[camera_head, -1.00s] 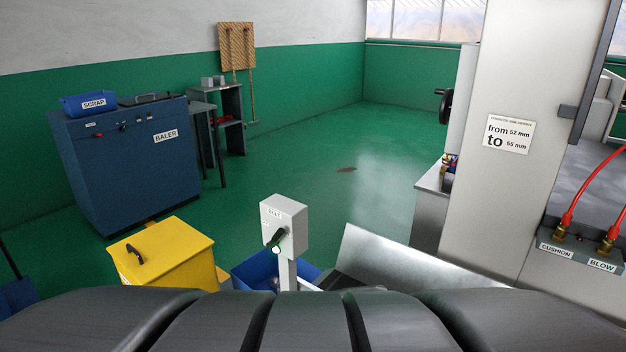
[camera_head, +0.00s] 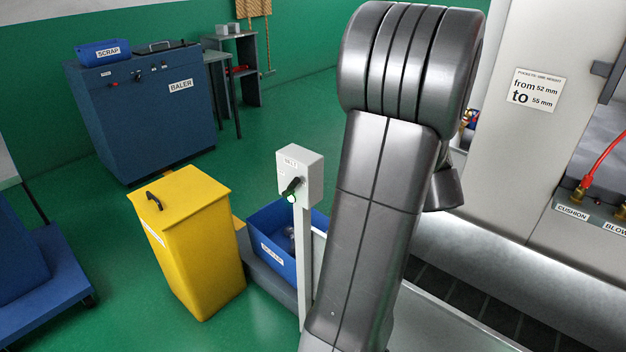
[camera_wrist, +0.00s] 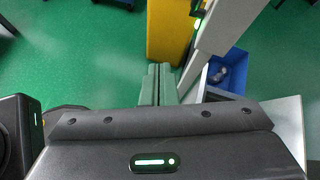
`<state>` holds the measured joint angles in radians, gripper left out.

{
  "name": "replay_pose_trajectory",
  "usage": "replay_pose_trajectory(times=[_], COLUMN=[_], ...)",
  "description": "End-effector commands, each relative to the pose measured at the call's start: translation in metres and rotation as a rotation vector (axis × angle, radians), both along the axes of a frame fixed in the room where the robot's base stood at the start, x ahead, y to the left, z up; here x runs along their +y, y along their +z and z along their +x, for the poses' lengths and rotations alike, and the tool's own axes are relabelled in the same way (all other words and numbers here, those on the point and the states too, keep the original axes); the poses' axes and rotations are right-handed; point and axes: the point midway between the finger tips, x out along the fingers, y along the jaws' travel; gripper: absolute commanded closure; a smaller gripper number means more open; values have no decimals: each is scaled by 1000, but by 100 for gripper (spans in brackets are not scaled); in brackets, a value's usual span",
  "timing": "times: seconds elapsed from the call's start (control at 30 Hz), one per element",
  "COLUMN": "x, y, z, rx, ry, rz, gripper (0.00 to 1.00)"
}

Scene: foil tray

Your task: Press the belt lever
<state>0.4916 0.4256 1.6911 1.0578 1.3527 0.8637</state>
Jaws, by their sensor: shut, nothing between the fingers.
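The belt lever (camera_head: 292,186) is a short black handle on a pale grey box (camera_head: 302,166) at the top of a white post. It slants down to the left, with a green light just below it. My gripper is hidden in the head view.
A yellow lidded bin (camera_head: 196,245) stands left of the post. A blue crate (camera_head: 270,232) with metal pieces sits behind it, also seen in the wrist view (camera_wrist: 232,68). The blue baler (camera_head: 140,115) is further back. Green floor lies open between them.

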Motion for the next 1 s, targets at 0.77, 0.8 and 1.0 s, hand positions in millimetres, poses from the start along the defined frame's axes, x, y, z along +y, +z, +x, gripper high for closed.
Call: replay_pose_trajectory(times=[0.77, 0.8, 1.0], x=[-14, -10, 23], y=[13, 10, -6], z=[43, 45, 61], rx=[29, 30, 31], ry=[-137, -136, -133], rz=[182, 182, 180], gripper=[100, 100, 100])
